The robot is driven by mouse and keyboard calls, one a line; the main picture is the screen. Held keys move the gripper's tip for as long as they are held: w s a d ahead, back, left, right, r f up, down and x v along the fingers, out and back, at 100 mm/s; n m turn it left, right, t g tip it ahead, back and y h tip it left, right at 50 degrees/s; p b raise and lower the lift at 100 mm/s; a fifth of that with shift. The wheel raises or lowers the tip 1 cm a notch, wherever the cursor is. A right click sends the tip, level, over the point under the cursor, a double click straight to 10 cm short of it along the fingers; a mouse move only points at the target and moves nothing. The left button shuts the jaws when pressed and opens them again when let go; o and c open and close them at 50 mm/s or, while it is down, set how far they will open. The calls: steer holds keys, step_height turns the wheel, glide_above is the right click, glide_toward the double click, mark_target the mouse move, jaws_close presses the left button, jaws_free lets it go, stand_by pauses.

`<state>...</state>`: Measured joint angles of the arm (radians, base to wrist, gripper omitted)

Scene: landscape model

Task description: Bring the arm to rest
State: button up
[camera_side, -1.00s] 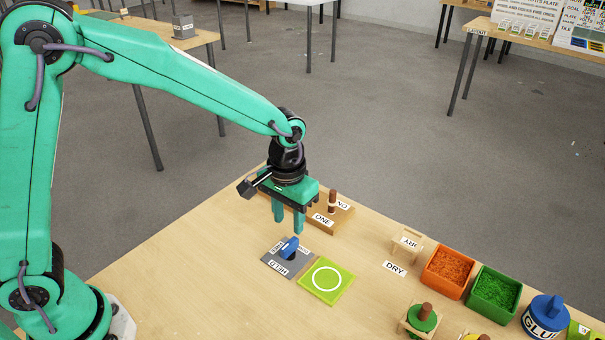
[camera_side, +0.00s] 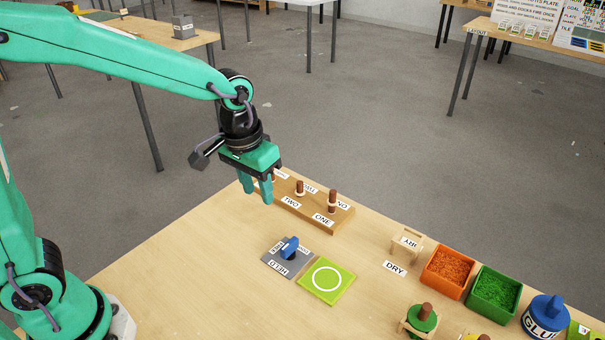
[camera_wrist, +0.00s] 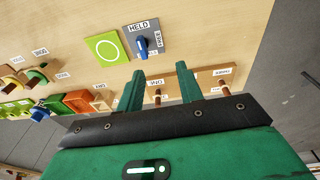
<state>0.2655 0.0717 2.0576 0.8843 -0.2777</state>
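My gripper (camera_side: 258,196) hangs above the table (camera_side: 190,235), near the left end of the wooden peg board (camera_side: 341,219). Its two green fingers point down and stand apart, with nothing between them. They also show apart in the wrist view (camera_wrist: 160,70). The gripper hides part of the board's left end. The grey HELD plate (camera_side: 272,262) with a blue knob (camera_side: 290,246) lies in front of the board, clear of my fingers.
A green tile with a white ring (camera_side: 346,285) lies beside the grey plate. To the right stand a DRY rack (camera_side: 407,243), an orange bin (camera_side: 432,280), a green bin (camera_side: 482,305) and a blue GLUE pot (camera_side: 545,316). The table's front left is bare.

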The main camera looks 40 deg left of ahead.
steer(key=s+a+r+t, duration=0.2)
steer(key=s+a+r, duration=0.2)
steer(key=s, duration=0.3)
steer(key=s+a+r+t, duration=0.2)
steer(key=s+a+r, duration=0.1)
steer(key=s+a, duration=0.3)
steer(key=shift+s+r, duration=0.35)
steer(key=shift+s, duration=0.4)
stand_by(0.4)
